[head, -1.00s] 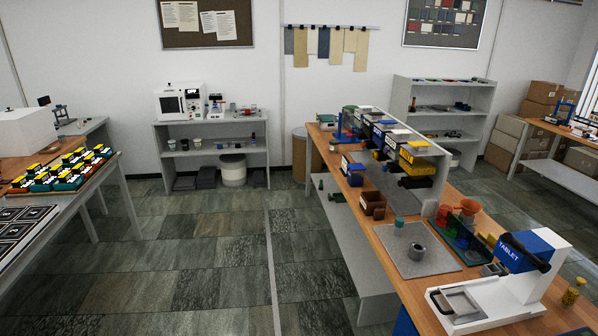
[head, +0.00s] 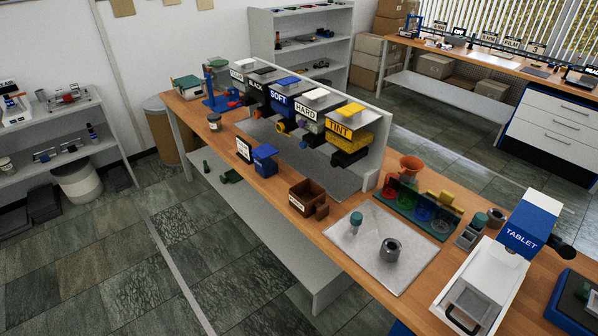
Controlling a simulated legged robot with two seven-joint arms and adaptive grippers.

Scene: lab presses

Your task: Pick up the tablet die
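No part is labelled as the tablet die, so I cannot tell for certain which it is. A short dark-grey metal cylinder with a hole in its top (head: 390,249) stands upright on a light-grey mat (head: 385,275). A small teal-capped piece (head: 356,222) stands on the same mat, behind and left of the cylinder. The tablet press (head: 522,228), white with a blue head marked TABLET, stands to the right. A grey block with a teal-topped part (head: 471,231) sits just left of the press. Neither of my grippers is in view.
The wooden bench (head: 330,240) runs from upper left to lower right. A green rack with coloured cups (head: 414,212), an orange funnel (head: 411,166) and a brown box (head: 307,196) stand around the mat. Labelled presses (head: 342,128) line the back.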

